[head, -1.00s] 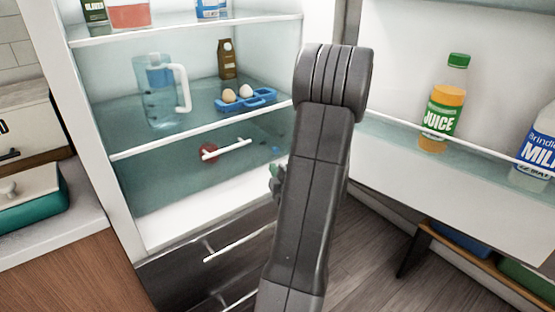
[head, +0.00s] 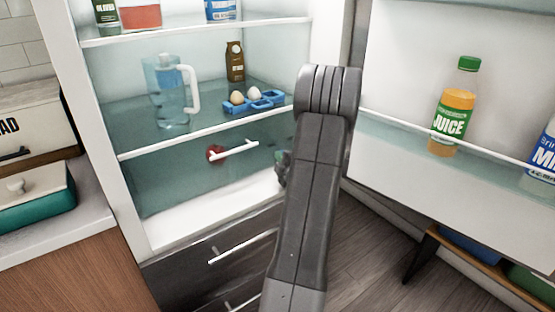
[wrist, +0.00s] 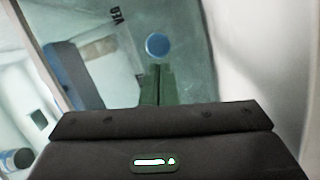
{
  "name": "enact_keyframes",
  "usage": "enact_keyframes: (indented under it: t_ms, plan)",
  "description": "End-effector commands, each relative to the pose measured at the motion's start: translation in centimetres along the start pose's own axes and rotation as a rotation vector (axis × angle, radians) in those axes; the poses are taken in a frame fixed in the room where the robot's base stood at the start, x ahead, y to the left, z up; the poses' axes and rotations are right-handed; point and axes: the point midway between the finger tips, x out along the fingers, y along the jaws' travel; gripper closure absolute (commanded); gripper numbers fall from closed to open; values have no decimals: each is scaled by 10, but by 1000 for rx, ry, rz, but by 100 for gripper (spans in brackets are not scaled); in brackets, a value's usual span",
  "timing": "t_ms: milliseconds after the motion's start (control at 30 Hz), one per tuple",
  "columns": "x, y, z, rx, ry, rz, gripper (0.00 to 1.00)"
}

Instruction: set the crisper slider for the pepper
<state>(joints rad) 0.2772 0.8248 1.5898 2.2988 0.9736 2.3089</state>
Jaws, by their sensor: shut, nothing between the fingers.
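The crisper drawer (head: 175,190) is a see-through teal bin low in the open fridge, with a white bar handle (head: 234,149). A red pepper (head: 215,153) shows behind its front. In the head view my gripper (head: 283,168) is at the drawer's right end, partly behind my arm, and the knob is hidden.
The open door at right carries a juice bottle (head: 454,110). Dark drawers (head: 195,270) lie below. A counter (head: 60,230) stands left.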

Motion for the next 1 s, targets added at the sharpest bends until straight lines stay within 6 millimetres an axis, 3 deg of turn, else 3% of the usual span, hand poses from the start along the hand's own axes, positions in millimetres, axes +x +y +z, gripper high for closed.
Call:
enact_keyframes:
  t_ms: [233,533,1000]
  plan:
    - [1,3,4,0,-1,1,100]
    - [11,12,43,0,0,1,100]
    - [10,12,44,0,-2,2,100]
